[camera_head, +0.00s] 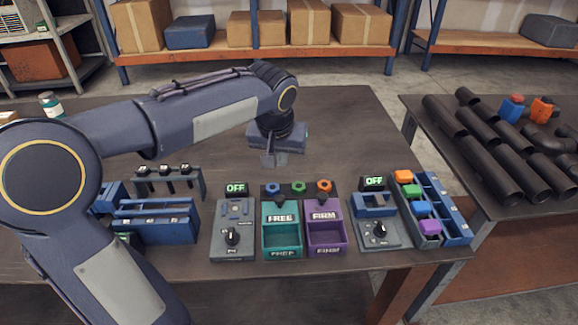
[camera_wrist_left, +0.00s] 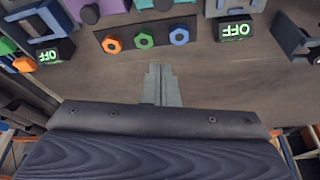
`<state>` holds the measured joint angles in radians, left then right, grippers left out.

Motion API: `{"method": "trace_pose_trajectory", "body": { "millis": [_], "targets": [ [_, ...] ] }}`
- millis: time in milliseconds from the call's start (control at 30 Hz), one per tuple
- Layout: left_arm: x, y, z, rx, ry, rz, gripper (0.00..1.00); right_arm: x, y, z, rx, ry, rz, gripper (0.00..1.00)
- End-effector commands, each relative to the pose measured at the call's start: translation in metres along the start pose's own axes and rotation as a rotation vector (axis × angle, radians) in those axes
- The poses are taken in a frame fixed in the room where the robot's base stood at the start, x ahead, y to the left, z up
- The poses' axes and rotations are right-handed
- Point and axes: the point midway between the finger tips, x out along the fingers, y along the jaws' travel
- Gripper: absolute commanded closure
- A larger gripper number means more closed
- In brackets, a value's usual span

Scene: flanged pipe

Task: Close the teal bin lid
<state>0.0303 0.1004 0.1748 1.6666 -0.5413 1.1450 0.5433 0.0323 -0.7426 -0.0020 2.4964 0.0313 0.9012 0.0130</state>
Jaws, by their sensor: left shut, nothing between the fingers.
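The teal bin (camera_head: 282,240) stands in the front middle of the table, its front compartment open and empty from above. A raised teal panel marked FREE (camera_head: 280,214) stands at its back, seemingly the lid tilted up. My left gripper (camera_head: 270,160) is shut and empty, behind the bin and apart from it. It also shows in the left wrist view (camera_wrist_left: 160,75), over bare table, pointing toward the row of coloured nuts. My right gripper is out of view.
A purple bin (camera_head: 325,236) adjoins the teal one on the right. Blue, green and orange nuts (camera_head: 299,187) sit on a dark strip behind both. Grey units with OFF displays (camera_head: 233,230) (camera_head: 378,232) flank the bins. The table behind the strip is mostly clear.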

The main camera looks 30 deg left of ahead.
Motion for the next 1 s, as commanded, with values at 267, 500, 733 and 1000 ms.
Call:
{"method": "trace_pose_trajectory", "body": {
  "millis": [267, 500, 733, 1000],
  "targets": [
    [0.061, 0.0, 0.002, 0.001, -0.006, 0.0, 1.0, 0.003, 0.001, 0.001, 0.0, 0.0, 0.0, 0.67],
    [0.072, -0.001, 0.021, 0.001, 0.0, 0.001, 1.0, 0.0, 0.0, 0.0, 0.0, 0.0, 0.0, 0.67],
    [0.067, 0.0, 0.037, 0.001, 0.0, 0.002, 1.0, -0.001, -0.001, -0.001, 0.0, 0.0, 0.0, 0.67],
    [0.067, 0.0, 0.039, 0.001, 0.0, 0.002, 1.0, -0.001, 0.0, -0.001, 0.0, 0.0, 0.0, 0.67]
  ]
}}
